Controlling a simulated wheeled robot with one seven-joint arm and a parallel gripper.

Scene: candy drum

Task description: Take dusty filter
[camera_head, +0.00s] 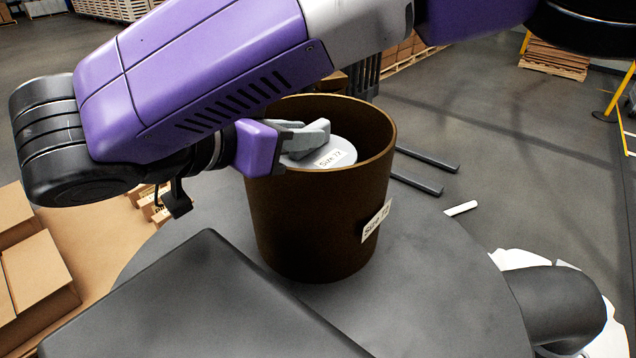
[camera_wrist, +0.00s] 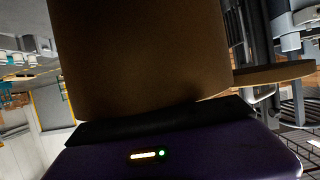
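A brown open-topped drum (camera_head: 315,225) with a "Size 12" label stands upright on a round grey surface (camera_head: 430,270). Inside its mouth is a pale grey round piece (camera_head: 338,153), also labelled "Size 12"; it may be the dusty filter, but no dust shows. My gripper (camera_head: 318,132) reaches over the drum's left rim, with its grey fingers at the left edge of the pale piece. Whether they grip it cannot be told. In the wrist view a brown wall (camera_wrist: 140,55), apparently the drum's, fills the middle and hides the fingertips.
Cardboard boxes (camera_head: 30,275) lie at the left. Two dark fork-like bars (camera_head: 425,155) stick out behind the drum at right. A small white stick (camera_head: 461,208) lies right of the drum. A loaded pallet (camera_head: 555,58) stands far back; the floor at right is mostly clear.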

